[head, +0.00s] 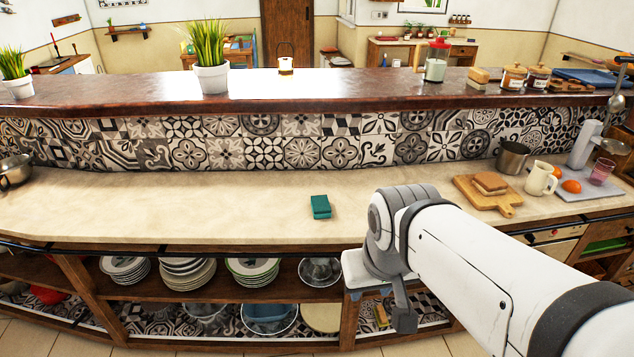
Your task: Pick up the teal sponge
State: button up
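A grey part at the arm's end, likely my gripper (403,312), hangs in front of the shelving below the counter edge. Its fingers cannot be made out clearly, and I see nothing held.
A wooden board (487,194) with bread, a cream mug (540,178) and a metal pot (513,157) stand to the right. A metal bowl (15,171) is at the far left. Plates (125,268) fill the shelf below. The counter (180,205) left of the sponge is clear.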

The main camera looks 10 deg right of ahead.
aim_at(321, 208)
jog(key=i, duration=1)
